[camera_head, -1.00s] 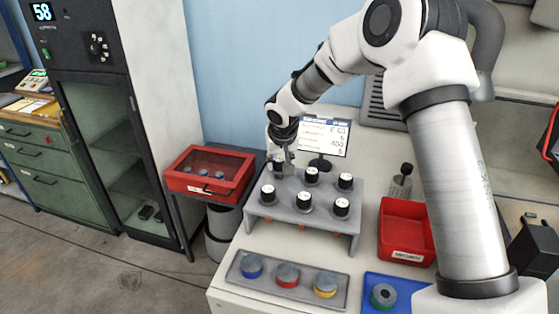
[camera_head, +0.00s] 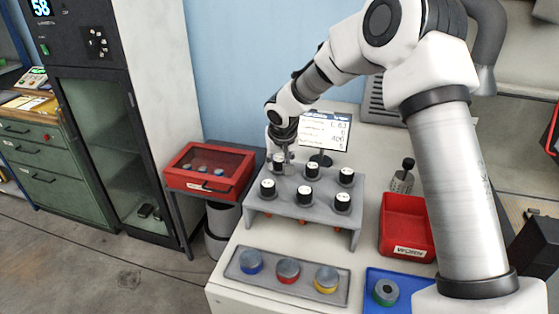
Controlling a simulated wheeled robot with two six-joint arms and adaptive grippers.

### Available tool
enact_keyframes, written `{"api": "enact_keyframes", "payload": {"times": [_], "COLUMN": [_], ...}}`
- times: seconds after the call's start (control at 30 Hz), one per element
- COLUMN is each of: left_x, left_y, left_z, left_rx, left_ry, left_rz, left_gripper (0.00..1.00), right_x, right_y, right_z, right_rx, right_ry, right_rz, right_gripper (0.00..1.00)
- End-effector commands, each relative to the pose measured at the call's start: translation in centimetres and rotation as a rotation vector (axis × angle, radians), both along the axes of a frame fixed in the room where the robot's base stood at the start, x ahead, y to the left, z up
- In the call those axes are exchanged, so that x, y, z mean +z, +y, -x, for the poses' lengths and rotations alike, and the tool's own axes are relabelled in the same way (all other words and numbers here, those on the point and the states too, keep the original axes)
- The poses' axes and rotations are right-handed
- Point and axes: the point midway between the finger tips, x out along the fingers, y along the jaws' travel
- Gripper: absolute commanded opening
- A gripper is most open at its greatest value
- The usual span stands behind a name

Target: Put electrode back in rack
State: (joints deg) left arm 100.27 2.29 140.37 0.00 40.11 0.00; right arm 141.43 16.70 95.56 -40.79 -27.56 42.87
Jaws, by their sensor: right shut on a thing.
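A grey rack (camera_head: 322,210) stands on the bench with several black electrodes with white tops in it, in two rows. One front electrode (camera_head: 305,195) is in the middle of the near row. My right gripper (camera_head: 281,160) is at the rack's back left position, shut on an electrode (camera_head: 279,168) there. The held electrode is upright at that position; its lower end is hidden, so I cannot tell how deep it sits. My left gripper is not in view.
A red bin (camera_head: 405,228) stands right of the rack. A grey tray (camera_head: 238,276) with blue, red and yellow caps lies in front, beside a blue tray (camera_head: 372,304). A display (camera_head: 325,131) stands behind the rack. A red case (camera_head: 200,186) is at left.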

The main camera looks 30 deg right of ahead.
Motion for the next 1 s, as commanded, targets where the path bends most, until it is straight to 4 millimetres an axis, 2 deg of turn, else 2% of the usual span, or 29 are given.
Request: {"api": "enact_keyframes", "payload": {"times": [0.3, 0.33, 0.4, 0.63, 0.67, 0.7, 0.77, 1.0], "left_x": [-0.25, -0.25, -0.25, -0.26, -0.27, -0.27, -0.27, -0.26], "left_y": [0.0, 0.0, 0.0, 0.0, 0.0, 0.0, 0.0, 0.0], "left_z": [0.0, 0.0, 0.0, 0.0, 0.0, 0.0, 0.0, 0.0], "left_rx": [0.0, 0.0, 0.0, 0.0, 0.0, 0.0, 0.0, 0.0], "left_ry": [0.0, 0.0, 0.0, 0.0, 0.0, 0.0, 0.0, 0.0], "left_rz": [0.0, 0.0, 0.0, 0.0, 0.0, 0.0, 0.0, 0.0], "left_gripper": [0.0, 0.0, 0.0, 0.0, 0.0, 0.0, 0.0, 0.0], "right_x": [-0.23, -0.23, -0.22, -0.24, -0.3, -0.3, -0.3, -0.27], "right_y": [0.0, 0.0, 0.0, 0.0, 0.0, 0.0, 0.0, 0.0], "right_z": [-0.02, -0.02, -0.02, -0.02, 0.02, 0.02, 0.02, 0.01], "right_rx": [0.0, 0.0, 0.0, 0.0, 0.0, 0.0, 0.0, 0.0], "right_ry": [-0.001, -0.001, -0.001, 0.0, 0.001, 0.001, 0.001, 0.0], "right_rz": [0.0, 0.0, 0.0, 0.0, 0.0, 0.0, 0.0, 0.0], "right_gripper": [0.0, 0.4, 0.65, 0.66, 0.73, 0.85, 0.95, 0.95]}}
